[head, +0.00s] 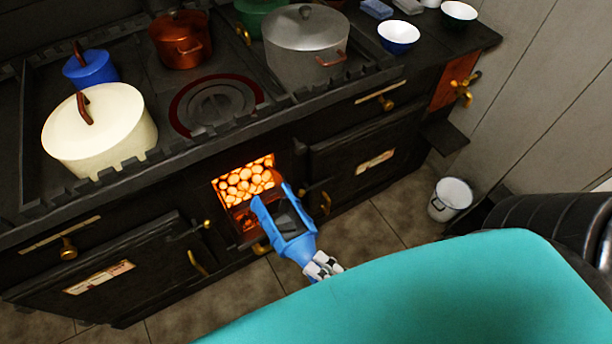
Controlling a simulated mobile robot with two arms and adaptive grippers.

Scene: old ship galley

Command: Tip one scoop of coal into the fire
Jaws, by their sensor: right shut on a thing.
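The fire (244,182) glows orange inside the open firebox of the black stove. A blue scoop (301,247) is at the opening, its front end at the lower right of the mouth and pointing in toward the glow. Dark matter, which looks like coal (288,222), shows inside the scoop. My right gripper (322,266) is shut on the rear end of the scoop; my teal arm cover hides much behind it. I cannot tell whether the scoop's tip touches the firebox edge. My left gripper is not in view.
The black stove top (150,75) carries a cream pot (100,130), a blue pot (90,68), a copper pot (181,40) and a grey pot (306,50). Brass handles stick out along the stove front. A white bucket (449,200) stands on the tiled floor at right.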

